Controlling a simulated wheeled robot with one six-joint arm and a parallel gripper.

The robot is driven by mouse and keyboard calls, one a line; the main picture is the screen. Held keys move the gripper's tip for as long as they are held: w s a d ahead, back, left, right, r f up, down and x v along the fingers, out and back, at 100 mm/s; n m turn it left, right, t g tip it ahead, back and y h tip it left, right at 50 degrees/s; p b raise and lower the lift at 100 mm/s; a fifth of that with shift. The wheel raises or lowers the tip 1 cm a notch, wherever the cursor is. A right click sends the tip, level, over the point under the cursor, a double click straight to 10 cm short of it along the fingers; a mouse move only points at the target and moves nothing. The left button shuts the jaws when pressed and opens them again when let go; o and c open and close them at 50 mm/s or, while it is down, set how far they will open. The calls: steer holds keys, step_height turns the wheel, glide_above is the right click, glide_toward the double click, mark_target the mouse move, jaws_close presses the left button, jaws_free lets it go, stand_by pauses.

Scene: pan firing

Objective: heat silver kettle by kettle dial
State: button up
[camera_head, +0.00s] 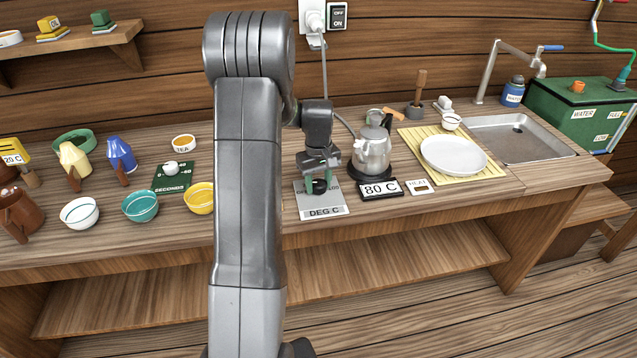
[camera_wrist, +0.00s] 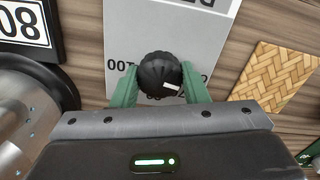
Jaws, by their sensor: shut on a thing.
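The silver kettle (camera_head: 372,152) stands upright on a black round base on the counter, right of my gripper. Its metal side also shows at the left edge of the wrist view (camera_wrist: 20,125). The kettle dial is a black ribbed knob (camera_wrist: 160,72) on a grey plate marked "DEG C" (camera_head: 324,211). My gripper (camera_head: 319,186) points down over the plate, with its green fingers shut on the knob, one on each side. In the wrist view the gripper (camera_wrist: 160,85) hides part of the plate's numbers. A sign reading "80 C" (camera_head: 381,189) lies in front of the kettle.
A small "HEAT" plate (camera_head: 419,187) lies right of the sign. A white plate (camera_head: 453,154) rests on a yellow mat (camera_head: 478,178), with a sink (camera_head: 520,136) beyond. Bowls, including a yellow one (camera_head: 200,198), stand left of my arm. A woven mat (camera_wrist: 273,77) lies beside the dial plate.

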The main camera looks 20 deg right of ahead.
mark_target(318, 182)
stand_by(0.4)
steer(key=o, duration=1)
steer(key=shift+c, duration=0.2)
steer(key=shift+r, duration=0.15)
step_height(318, 182, up, 14)
steer(key=shift+f, duration=0.2)
steer(key=shift+f, duration=0.1)
step_height(318, 182, down, 14)
steer(key=shift+r, duration=0.15)
